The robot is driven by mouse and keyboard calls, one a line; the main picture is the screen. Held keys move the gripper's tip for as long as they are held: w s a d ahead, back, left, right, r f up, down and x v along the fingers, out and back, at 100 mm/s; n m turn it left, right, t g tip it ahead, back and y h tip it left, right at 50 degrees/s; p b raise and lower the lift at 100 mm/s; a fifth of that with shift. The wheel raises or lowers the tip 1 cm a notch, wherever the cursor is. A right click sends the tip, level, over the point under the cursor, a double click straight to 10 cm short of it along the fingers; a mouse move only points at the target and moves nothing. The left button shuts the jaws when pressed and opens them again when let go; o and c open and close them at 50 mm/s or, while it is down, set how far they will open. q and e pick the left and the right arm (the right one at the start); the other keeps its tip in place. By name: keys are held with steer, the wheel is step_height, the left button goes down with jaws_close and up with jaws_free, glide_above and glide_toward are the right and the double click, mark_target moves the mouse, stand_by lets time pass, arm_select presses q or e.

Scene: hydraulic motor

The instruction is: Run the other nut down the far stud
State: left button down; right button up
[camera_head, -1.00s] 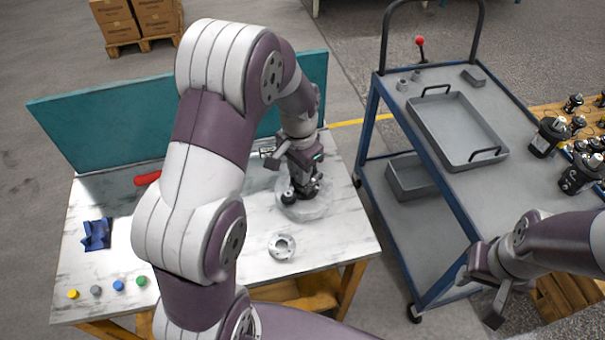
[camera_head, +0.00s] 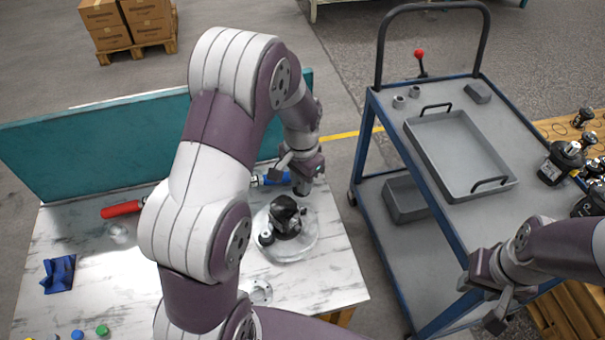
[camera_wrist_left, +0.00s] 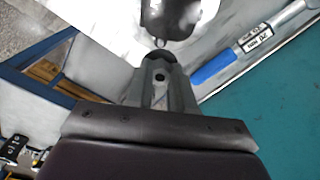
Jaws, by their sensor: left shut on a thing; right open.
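The hydraulic motor (camera_head: 287,214) is dark and stands on a clear round plate (camera_head: 268,246) on the marble-topped bench. My left gripper (camera_head: 303,188) is at the motor's far right side, pointing down. In the left wrist view my left gripper (camera_wrist_left: 161,72) is shut on a small dark round piece, which looks like the nut (camera_wrist_left: 159,57). A dark, rounded body fills the top of that view just beyond the fingertips. The far stud cannot be made out, and I cannot tell whether the nut is on it. My right gripper (camera_head: 490,305) is open and empty beside the cart.
A blue-handled tool (camera_head: 272,178) lies behind the motor by the teal panel (camera_head: 110,140). The cart (camera_head: 395,150) at right carries a grey tray (camera_head: 462,150).

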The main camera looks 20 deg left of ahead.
arm_select(q)
steer(key=shift+f, duration=0.8)
steer(key=shift+w+f+b, duration=0.4)
steer(key=shift+f+b, duration=0.05)
steer(key=shift+f, duration=0.4)
steer(key=shift+s+f+b, duration=0.1)
steer(key=shift+f+b, duration=0.25)
steer(key=shift+b, duration=0.2)
step_height(320, 180, down, 3)
steer(key=b, duration=0.3)
steer(key=shift+s, duration=0.1)
steer(key=shift+f+b, duration=0.35)
steer(key=shift+f, duration=0.15)
steer(key=shift+r, duration=0.1)
arm_select(e)
step_height(320, 180, down, 6)
steer(key=shift+w+f, duration=0.15)
steer(key=shift+w, duration=0.2)
steer(key=shift+s, duration=0.1)
arm_select(q)
steer(key=shift+p, duration=0.6)
arm_select(e)
steer(key=shift+r, duration=0.5)
